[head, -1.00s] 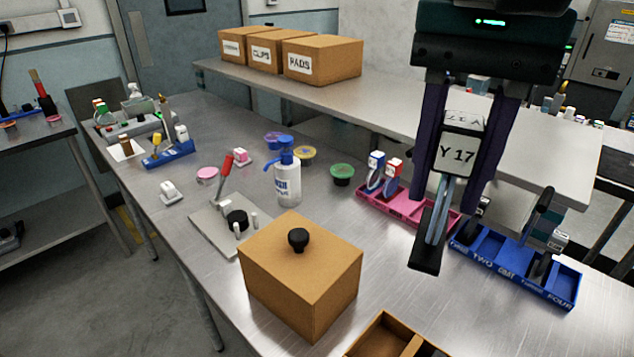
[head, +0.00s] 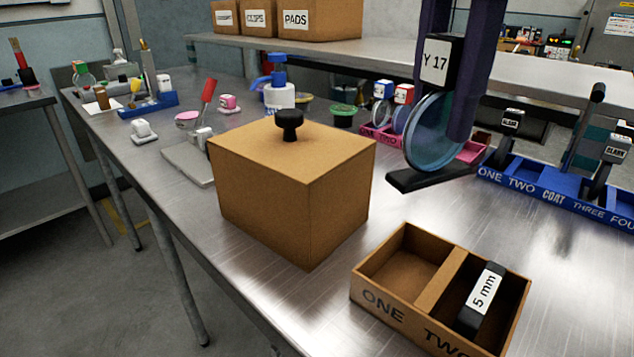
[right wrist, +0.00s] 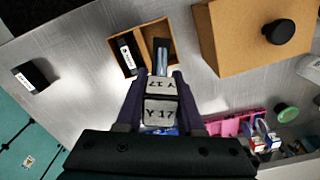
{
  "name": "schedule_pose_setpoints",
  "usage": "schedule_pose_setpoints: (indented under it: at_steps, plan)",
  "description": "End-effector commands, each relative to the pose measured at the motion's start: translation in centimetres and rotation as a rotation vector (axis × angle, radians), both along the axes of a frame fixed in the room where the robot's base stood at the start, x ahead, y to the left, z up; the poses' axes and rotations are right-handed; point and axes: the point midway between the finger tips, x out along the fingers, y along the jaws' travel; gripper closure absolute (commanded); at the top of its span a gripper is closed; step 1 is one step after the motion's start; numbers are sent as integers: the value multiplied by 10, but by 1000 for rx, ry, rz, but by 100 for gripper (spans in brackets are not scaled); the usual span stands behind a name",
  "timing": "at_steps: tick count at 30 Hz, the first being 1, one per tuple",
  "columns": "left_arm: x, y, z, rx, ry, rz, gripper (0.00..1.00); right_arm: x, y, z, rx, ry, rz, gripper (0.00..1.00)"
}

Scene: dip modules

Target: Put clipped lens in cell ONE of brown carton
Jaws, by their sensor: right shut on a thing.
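The clipped lens (head: 432,130) is a round bluish glass disc with a black clip labelled "Y 17" at its top and a black bar at its bottom edge. My right gripper (head: 440,62) is shut on the clip, and the lens hangs upright in the air. In the right wrist view the lens (right wrist: 161,60) shows edge-on, overlapping the cell beside the "5 mm" piece. The brown carton (head: 372,303) stands at the front right of the head view. Its cell ONE (head: 402,272) is empty; cell TWO holds a black piece labelled "5 mm" (head: 482,300). My left gripper is not in view.
A closed brown box (head: 285,185) with a black knob stands left of the carton. A blue rack (head: 560,200) and a pink rack (head: 378,133) stand behind. Bare table surrounds the carton.

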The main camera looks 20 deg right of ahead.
Motion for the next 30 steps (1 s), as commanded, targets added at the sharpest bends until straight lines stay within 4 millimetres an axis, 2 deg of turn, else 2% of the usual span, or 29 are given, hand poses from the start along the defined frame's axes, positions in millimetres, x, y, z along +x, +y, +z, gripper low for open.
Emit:
schedule_pose_setpoints:
  at_steps: [1, 6, 9, 14, 22, 30]
  plan:
    - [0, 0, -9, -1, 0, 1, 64, -1, 1, -22, 3, 7, 2, 100]
    - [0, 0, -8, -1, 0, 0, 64, -1, 0, -63, 0, 5, 0, 100]
    - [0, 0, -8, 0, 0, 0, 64, -1, 0, -81, -1, 3, 1, 100]
    - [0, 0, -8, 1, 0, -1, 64, 0, 0, -95, 0, 1, 1, 100]
    - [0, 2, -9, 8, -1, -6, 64, 0, 0, -134, 0, 1, 2, 100]
    - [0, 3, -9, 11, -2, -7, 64, 0, 0, -137, 0, -2, 3, 100]
